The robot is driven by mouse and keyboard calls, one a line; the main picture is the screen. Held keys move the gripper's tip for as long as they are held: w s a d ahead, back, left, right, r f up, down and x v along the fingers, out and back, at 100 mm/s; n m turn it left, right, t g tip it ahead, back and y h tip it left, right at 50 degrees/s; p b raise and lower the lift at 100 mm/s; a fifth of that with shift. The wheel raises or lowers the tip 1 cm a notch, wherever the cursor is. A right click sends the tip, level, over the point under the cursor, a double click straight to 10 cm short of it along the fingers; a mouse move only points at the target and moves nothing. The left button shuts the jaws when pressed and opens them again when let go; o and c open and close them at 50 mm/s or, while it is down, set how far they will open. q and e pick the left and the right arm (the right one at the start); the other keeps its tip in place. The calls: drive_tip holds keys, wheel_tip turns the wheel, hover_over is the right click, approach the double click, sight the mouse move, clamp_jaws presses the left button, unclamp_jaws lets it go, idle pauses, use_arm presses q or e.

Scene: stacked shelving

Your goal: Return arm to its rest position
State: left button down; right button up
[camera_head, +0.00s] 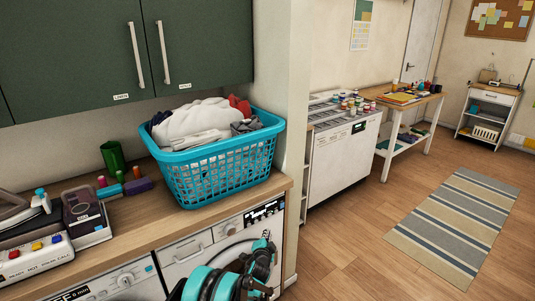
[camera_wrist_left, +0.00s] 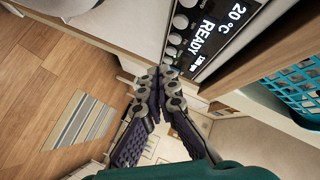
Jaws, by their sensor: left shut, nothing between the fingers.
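My left gripper (camera_head: 264,245) shows at the bottom of the head view, in front of the right-hand washing machine (camera_head: 187,249) and below the worktop edge. In the left wrist view the gripper's fingertips (camera_wrist_left: 160,72) meet, and nothing is held between them. The fingers point toward the machine's control panel (camera_wrist_left: 205,40), which reads "20 °C READY". I cannot tell whether the fingertips touch the machine. My right gripper is in neither view.
A turquoise laundry basket (camera_head: 222,172) full of clothes stands on the wooden worktop (camera_head: 150,212). A green cup (camera_head: 113,157) and small items stand to its left. Green cabinets (camera_head: 70,60) hang above. Open floor and a striped rug (camera_head: 457,222) lie to the right.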

use_arm(q)
drive_tip(key=s+a+r+n+g+y, duration=0.1)
drive_tip(key=s+a+r+n, duration=0.3)
drive_tip(key=r, duration=0.5)
drive_tip(key=s+a+r+n+g+y, duration=0.1)
drive_tip(key=s+a+r+g, duration=0.1)
drive_tip(key=s+a+r, duration=0.55)
drive_tip(key=s+a+r+n+g, duration=0.1)
drive_tip(key=s+a+r+n, duration=0.1)
drive_tip(key=s, duration=0.5)
drive_tip(key=s+a+r+n+g, duration=0.1)
drive_tip(key=s+a+r+n, duration=0.15)
drive_tip(key=s, duration=0.45)
drive_tip(key=s+a+f+n+g, duration=0.1)
drive_tip(key=s+f, duration=0.1)
drive_tip(key=s, duration=0.9)
drive_tip(key=s+a+f+n+g, duration=0.1)
drive_tip(key=s+f+n+g, duration=0.1)
drive_tip(key=s, duration=0.9)
drive_tip(key=shift+s+a+f, duration=0.35)
drive_tip(key=shift+n, duration=0.25)
